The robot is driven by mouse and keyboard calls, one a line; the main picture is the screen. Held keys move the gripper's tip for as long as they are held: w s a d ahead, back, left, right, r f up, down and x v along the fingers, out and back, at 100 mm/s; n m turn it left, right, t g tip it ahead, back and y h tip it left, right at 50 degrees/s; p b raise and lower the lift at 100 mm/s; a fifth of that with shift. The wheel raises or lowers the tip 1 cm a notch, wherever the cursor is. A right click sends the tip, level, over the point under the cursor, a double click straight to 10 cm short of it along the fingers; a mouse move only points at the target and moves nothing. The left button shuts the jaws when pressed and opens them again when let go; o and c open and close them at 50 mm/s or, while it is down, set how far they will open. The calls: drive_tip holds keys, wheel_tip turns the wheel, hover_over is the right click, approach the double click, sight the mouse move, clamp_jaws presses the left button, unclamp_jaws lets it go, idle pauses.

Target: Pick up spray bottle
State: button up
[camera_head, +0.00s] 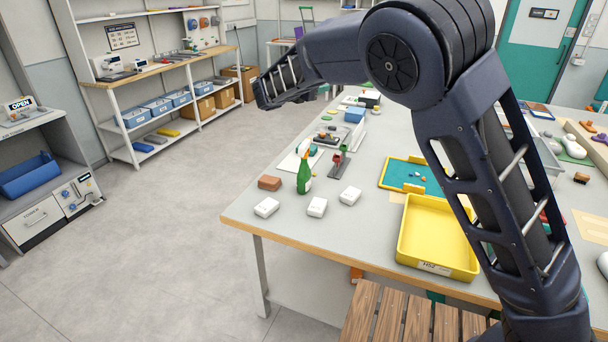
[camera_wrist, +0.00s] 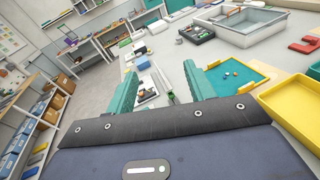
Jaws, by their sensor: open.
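In the head view my arm reaches to the upper left, above and away from the bottle, and the fingers cannot be made out. I cannot tell for sure which small green shape in the wrist view is the spray bottle.
Floor is open at left.

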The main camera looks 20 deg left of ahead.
drive_tip(key=s+a+n+t+y, duration=0.2)
drive_tip(key=s+a+n, duration=0.1)
drive_tip(key=s+a, duration=0.4)
approach(304, 155)
drive_tip(key=w+a+f, duration=0.1)
drive_tip(key=w+f, duration=0.1)
drive_tip(key=shift+h, duration=0.3)
drive_tip(key=shift+w+d, duration=0.15)
drive_tip(key=shift+w, duration=1.65)
drive_tip(key=shift+w+d, duration=0.15)
drive_tip(key=shift+w, duration=1.65)
drive_tip(key=shift+w+d, duration=0.15)
drive_tip(key=shift+w, duration=1.65)
clamp_jaws()
